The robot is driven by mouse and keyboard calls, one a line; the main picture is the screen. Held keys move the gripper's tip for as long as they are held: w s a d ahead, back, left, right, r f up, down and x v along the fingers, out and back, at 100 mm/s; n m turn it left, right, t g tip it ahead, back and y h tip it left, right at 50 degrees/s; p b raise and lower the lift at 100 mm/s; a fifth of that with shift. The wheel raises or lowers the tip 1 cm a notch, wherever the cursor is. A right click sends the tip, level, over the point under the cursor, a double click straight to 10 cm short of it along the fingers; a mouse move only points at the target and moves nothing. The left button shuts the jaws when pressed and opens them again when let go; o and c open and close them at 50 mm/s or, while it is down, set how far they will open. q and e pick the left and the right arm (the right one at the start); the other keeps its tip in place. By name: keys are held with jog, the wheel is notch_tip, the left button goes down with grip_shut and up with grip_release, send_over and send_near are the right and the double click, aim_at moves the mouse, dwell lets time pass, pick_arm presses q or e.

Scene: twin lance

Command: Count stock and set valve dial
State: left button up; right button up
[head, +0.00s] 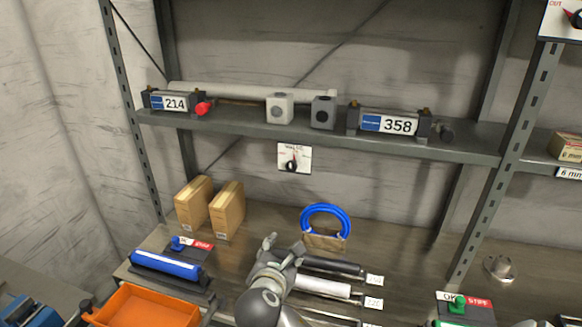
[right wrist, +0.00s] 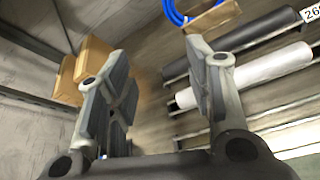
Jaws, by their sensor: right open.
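A white plate with a small black dial (head: 292,165) and a red pointer hangs on the wall below the shelf. A second plate with a red-marked dial (head: 577,20) shows cut off at the top right. On the bench stand two cardboard boxes (head: 227,210), also in the right wrist view (right wrist: 93,65). A black roll (head: 332,266) and a white roll (head: 323,287) lie at the middle, with number tags. My right gripper (head: 283,246) is above the bench, left of the rolls and below the dial. In the right wrist view its fingers (right wrist: 157,60) are apart with nothing between them. My left gripper is out of view.
The shelf (head: 465,149) holds units marked 214 (head: 174,103) and 358 (head: 388,123), and two small blocks. A blue coil (head: 326,211) stands at the bench's back. A blue roll (head: 166,264) and an orange bin (head: 143,306) are at left.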

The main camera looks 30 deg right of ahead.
aim_at(291, 169)
jog(key=w+d+r+n+t+h, duration=0.1)
jog(key=w+r+n+h, duration=0.15)
jog(key=r, duration=0.45)
jog(key=w+r+n+t+h, duration=0.1)
jog(key=r+n+h, duration=0.15)
jog(key=r, duration=0.45)
jog(key=shift+n, duration=0.6)
jog(key=p+x, duration=0.3)
jog(key=x, duration=0.6)
jog(key=shift+d, duration=0.4)
jog(key=shift+w+d+f, duration=0.15)
jog(key=shift+w+d, duration=0.3)
jog(key=c, duration=1)
jog(key=shift+c, duration=0.2)
